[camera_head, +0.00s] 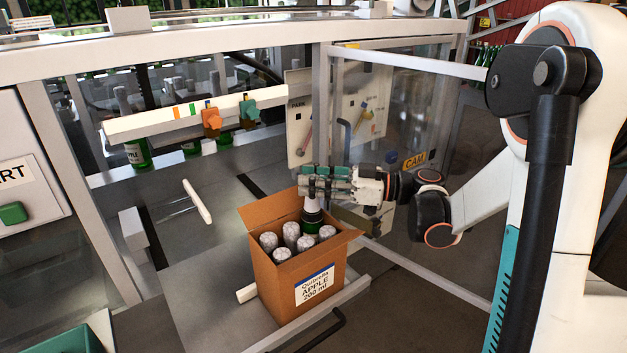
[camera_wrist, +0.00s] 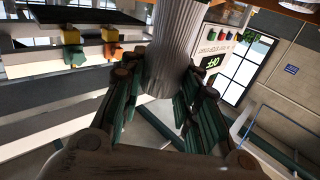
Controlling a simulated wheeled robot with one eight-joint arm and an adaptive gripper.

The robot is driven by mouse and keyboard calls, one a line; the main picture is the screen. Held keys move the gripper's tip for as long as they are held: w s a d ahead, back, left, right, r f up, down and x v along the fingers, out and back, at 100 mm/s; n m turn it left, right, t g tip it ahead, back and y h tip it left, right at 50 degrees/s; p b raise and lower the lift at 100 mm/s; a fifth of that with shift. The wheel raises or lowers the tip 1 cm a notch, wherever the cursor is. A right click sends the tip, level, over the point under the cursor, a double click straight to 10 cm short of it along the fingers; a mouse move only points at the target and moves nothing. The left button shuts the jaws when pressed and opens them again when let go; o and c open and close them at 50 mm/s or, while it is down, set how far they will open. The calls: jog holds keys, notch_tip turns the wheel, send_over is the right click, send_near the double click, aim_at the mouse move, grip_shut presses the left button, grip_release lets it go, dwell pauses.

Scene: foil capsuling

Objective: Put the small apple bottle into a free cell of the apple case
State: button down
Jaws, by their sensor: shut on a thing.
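The apple case (camera_head: 275,287) is an open cardboard box labelled "APPLE 200 ml", with its flaps spread. Several silver-foiled bottle tops (camera_head: 268,241) stand inside it. My gripper (camera_head: 326,180) is above the case's back part, shut on the silver-foiled neck of the small apple bottle (camera_head: 312,219). The bottle is about upright, its dark green shoulder higher than the other tops. Its lower part is hidden by the case and its bottles, so I cannot tell how deep it sits. In the wrist view, the foil (camera_wrist: 174,48) rises between the green-padded fingers (camera_wrist: 160,100).
The case stands on a grey surface with a pale rail (camera_head: 350,291) along its front right. A glass-panelled frame (camera_head: 325,110) rises close behind my gripper. A white beam with coloured clips (camera_head: 211,122) lies at the back left. A teal bin (camera_head: 75,340) is at the lower left.

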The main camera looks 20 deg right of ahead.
jog(key=shift+f+b, duration=1.25)
jog(key=shift+f, duration=0.3)
jog(key=c, duration=1.1)
grip_release()
jog(key=shift+v, duration=3.75)
